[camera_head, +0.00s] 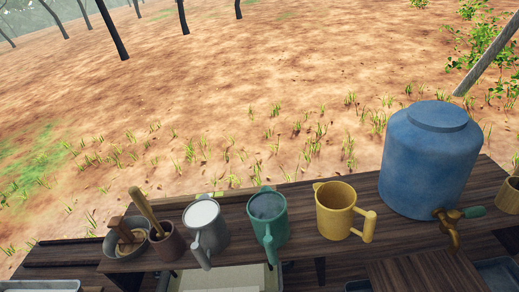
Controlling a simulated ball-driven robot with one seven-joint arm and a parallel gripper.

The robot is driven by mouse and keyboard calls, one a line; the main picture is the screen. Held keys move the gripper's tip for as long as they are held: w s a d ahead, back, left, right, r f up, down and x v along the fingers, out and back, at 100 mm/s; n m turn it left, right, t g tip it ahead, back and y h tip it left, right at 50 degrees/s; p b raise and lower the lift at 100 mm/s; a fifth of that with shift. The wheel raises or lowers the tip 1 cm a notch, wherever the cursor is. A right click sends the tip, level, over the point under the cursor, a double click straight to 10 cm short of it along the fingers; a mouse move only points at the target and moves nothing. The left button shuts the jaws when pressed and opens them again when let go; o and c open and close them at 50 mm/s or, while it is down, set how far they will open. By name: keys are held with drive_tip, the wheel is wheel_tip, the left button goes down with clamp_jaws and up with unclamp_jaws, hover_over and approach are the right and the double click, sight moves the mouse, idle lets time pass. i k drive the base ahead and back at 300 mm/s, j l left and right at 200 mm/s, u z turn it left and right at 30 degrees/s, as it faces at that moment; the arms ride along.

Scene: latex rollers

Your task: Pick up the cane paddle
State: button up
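A tan, cane-coloured stick (146,211), which looks like the cane paddle, leans up and left out of a small reddish-brown cup (167,243) at the left of the dark wooden bench. Its lower end is hidden inside the cup. Just left of it, a grey bowl (113,244) holds a brown wooden-handled tool (120,229) and something pale; the bowl and cup are close together, and I cannot tell whether they touch. My gripper is not in view.
Right of the cup stand a grey jug (205,228) with white contents, a green jug (268,219), a yellow jug (338,208) and a big blue barrel (431,160) with a tap (449,222). A pale tray (225,279) sits below. Open ground lies behind.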

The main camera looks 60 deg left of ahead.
sight(138, 197)
drive_tip(key=u, duration=1.95)
drive_tip(key=k+j+z, duration=0.15)
drive_tip(key=k, duration=0.4)
drive_tip(key=k+j+z, duration=0.2)
drive_tip(key=k, duration=0.4)
drive_tip(key=i+j, duration=0.15)
drive_tip(key=i, duration=0.3)
drive_tip(key=i+j, duration=0.1)
drive_tip(key=i, duration=0.35)
drive_tip(key=i+j, duration=0.15)
drive_tip(key=i, duration=0.3)
